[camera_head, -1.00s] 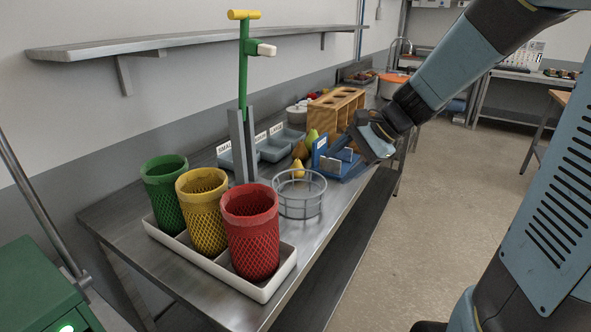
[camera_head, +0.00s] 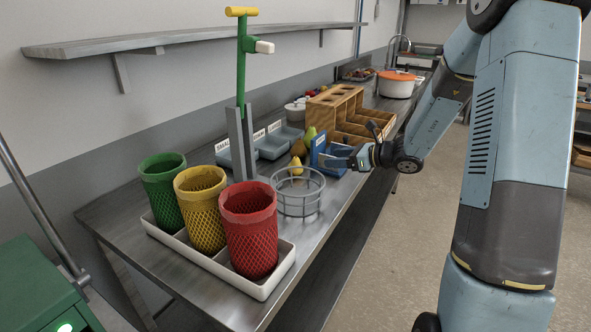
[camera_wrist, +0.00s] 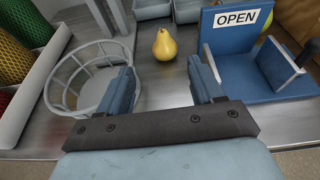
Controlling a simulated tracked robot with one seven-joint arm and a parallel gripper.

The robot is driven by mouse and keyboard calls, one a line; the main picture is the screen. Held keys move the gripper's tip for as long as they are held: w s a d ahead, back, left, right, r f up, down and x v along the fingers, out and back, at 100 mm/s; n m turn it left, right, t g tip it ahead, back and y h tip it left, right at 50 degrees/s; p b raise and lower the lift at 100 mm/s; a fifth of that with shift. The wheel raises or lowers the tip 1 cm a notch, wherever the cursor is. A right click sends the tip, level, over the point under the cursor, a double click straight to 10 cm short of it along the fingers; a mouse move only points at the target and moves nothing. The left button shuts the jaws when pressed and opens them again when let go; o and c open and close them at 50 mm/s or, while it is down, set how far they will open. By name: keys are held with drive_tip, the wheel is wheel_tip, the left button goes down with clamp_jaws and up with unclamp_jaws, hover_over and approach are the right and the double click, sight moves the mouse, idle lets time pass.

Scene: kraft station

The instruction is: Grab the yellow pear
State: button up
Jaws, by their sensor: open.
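The yellow pear (camera_head: 295,166) stands upright on the metal bench, just behind the wire basket. In the wrist view the yellow pear (camera_wrist: 165,45) is ahead of my gripper, roughly centred between the fingers and beyond their tips. My gripper (camera_wrist: 163,78) is open with nothing between its fingers. In the head view my gripper (camera_head: 335,160) reaches in low from the right, to the right of the pear and apart from it.
The round wire basket (camera_wrist: 92,82) is close by my left finger. A blue stand with an OPEN sign (camera_wrist: 240,50) is close by the right finger. Red (camera_head: 250,235), yellow (camera_head: 203,212) and green (camera_head: 164,190) mesh bins stand in front. A brown pear (camera_head: 299,148) and green pear (camera_head: 310,136) are behind.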

sight(298, 159)
drive_tip(key=x, duration=1.4)
drive_tip(key=shift+w+d, duration=0.15)
drive_tip(key=shift+w, duration=0.05)
drive_tip(key=c, duration=1.1)
drive_tip(key=shift+r, duration=0.15)
